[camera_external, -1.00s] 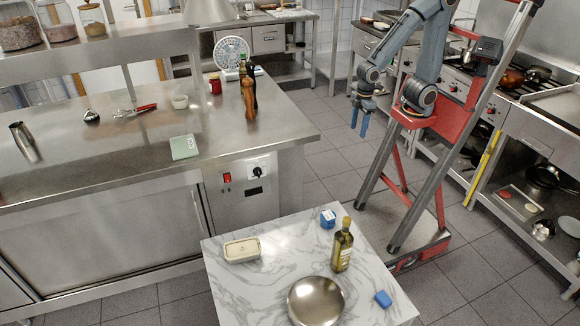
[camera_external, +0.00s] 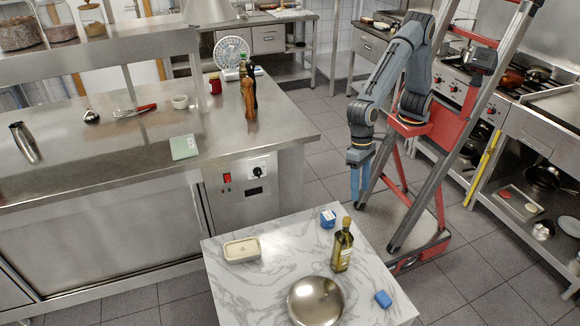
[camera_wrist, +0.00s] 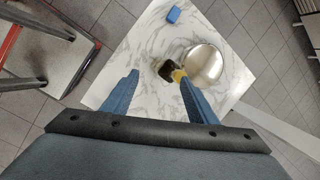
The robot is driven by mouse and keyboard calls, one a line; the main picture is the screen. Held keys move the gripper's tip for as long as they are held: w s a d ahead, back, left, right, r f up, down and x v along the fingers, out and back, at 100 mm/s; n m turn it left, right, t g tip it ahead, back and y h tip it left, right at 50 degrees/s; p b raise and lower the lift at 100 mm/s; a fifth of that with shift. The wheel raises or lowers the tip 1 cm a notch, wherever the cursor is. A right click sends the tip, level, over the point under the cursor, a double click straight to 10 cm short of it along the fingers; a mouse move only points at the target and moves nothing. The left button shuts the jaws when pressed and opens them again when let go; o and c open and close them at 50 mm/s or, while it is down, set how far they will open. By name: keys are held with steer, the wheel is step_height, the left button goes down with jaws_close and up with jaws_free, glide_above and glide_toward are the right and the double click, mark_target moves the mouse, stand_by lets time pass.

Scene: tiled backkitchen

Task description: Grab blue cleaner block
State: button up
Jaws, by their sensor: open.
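Two blue items are on the marble table (camera_external: 240,285). A blue block with pale markings (camera_external: 328,218) stands near the far edge, beside the bottle. A smaller plain blue block (camera_external: 383,299) lies near the right edge; it also shows at the top of the wrist view (camera_wrist: 173,15). I cannot tell for sure which is the cleaner block. In the wrist view my gripper (camera_wrist: 159,78) is open and empty. The marked block is not visible there.
An oil bottle (camera_external: 342,246) stands close to the marked block. A steel counter (camera_external: 120,165) is at the left.

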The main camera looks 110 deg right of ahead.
steer(key=a+m+y, duration=0.1)
steer(key=a+m, duration=0.2)
steer(key=a, duration=1)
steer(key=m+g+b, duration=0.1)
steer(key=m+b, duration=0.1)
glide_above(384, 298)
steer(key=d, duration=0.3)
step_height(384, 298, down, 2)
steer(key=shift+a+f+p, duration=0.3)
steer(key=shift+a+f, duration=0.05)
steer(key=shift+f, duration=5.05)
steer(key=shift+a+f+p, duration=0.25)
steer(key=shift+a+f, duration=0.15)
steer(key=shift+f, duration=5.05)
steer(key=shift+a+f+p, duration=0.3)
steer(key=shift+a+f, duration=0.05)
steer(key=shift+f, duration=5.05)
steer(key=c, duration=1.2)
